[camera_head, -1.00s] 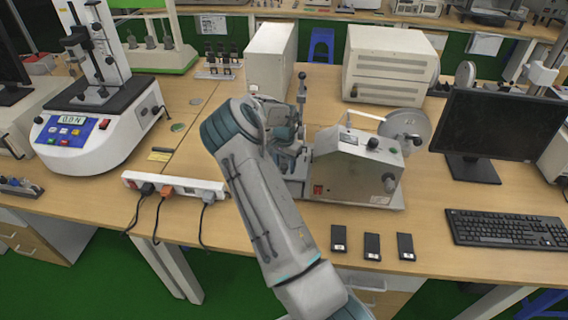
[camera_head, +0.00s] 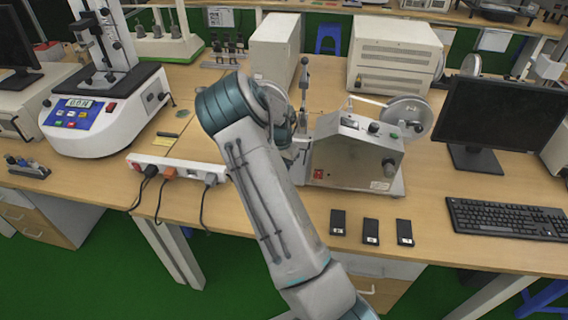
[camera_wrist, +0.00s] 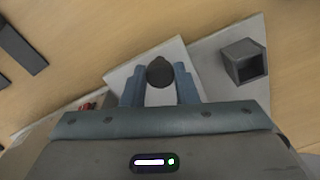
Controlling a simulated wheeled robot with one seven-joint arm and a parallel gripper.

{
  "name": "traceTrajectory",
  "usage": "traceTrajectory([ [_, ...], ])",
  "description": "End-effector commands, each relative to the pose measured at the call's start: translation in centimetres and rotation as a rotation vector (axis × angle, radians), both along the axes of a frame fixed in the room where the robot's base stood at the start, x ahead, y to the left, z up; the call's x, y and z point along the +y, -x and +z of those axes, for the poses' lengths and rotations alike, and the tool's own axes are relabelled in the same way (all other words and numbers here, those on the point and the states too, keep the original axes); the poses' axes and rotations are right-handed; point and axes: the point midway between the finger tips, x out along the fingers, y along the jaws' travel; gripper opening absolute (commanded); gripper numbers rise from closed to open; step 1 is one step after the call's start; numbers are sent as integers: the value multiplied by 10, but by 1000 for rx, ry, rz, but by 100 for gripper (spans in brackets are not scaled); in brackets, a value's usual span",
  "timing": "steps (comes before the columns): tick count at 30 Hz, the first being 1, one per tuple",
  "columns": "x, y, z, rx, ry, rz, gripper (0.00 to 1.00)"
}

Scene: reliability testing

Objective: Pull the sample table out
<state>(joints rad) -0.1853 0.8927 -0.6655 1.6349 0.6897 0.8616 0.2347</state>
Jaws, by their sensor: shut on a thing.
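The sample table (camera_wrist: 130,68) appears in the wrist view as a pale flat plate with a dark round knob (camera_wrist: 160,72) standing on it. My gripper (camera_wrist: 159,88) has its two blue fingers on either side of the knob and is shut on it. In the head view, the grey metal test machine (camera_head: 350,155) stands on the desk just right of my arm. My arm hides the gripper, the knob and the sample table there.
A square hollow grey post (camera_wrist: 244,62) rises right of the knob. On the desk are a power strip (camera_head: 178,169), several small black blocks (camera_head: 371,231), a keyboard (camera_head: 508,218) and a monitor (camera_head: 505,112). An upright lever (camera_head: 304,85) stands behind my arm.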

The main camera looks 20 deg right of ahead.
Motion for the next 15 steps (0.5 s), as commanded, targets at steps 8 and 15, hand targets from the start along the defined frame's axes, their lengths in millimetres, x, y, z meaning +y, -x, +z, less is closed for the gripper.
traceTrajectory([
  [8, 12, 4, 2, 0, 2, 8, 0],
  [15, 15, 4, 2, 0, 4, 15, 48],
])
